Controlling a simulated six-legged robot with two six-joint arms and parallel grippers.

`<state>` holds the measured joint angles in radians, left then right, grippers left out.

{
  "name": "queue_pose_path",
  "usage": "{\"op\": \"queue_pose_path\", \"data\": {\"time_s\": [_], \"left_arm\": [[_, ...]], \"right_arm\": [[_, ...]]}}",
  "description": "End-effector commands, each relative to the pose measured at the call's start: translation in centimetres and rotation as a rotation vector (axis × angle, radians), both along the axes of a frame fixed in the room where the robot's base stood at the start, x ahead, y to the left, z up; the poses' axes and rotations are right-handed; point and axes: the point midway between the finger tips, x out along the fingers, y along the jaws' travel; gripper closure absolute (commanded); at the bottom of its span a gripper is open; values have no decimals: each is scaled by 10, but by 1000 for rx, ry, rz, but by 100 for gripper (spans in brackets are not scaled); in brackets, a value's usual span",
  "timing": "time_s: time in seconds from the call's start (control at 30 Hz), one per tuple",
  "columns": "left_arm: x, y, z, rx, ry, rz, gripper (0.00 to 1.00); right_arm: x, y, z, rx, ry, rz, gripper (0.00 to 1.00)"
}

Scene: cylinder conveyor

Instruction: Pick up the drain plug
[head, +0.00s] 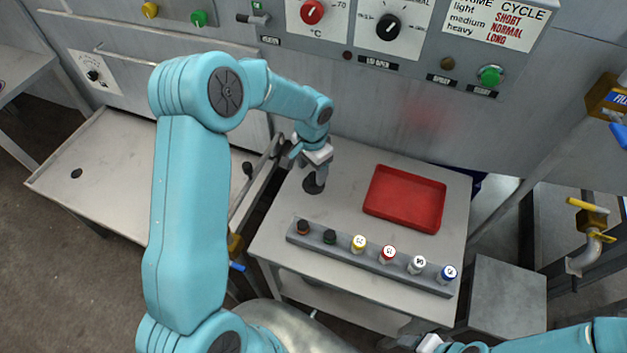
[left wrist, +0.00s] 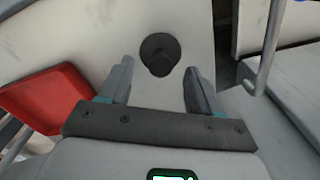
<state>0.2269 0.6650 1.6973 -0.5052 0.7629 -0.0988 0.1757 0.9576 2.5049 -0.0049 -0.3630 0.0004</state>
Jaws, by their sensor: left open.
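The drain plug (head: 313,184) is a dark round piece with a raised middle, standing on the small grey table near its back left corner. In the left wrist view the plug (left wrist: 159,52) lies just ahead of and between the two fingertips, with a gap to each. My left gripper (head: 319,178) points down over the plug and is open and empty; part of the plug is hidden behind it in the head view. My right gripper (head: 428,343) only just shows at the bottom edge, and its jaws are not clear.
A red tray (head: 404,198) lies right of the plug and looks empty. A grey rack (head: 340,257) with several coloured-cap vials runs along the table's front. A control panel (head: 350,57) rises behind. A steel worktop (head: 120,168) with a dark round hole (head: 76,173) is on the left.

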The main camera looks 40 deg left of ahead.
Motion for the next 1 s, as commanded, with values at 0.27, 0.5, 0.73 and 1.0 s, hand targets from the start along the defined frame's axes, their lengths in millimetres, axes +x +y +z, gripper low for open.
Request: {"op": "queue_pose_path", "data": {"time_s": [0.27,0.5,0.73,1.0], "left_arm": [[4,0,-41,0,3,0,37],[5,0,-46,0,0,1,37],[5,0,-46,0,0,0,99],[5,0,-45,0,0,0,100]], "right_arm": [[0,0,13,0,0,0,47],[0,0,12,0,0,0,47],[0,0,12,0,0,0,47],[0,0,12,0,0,0,47]]}}
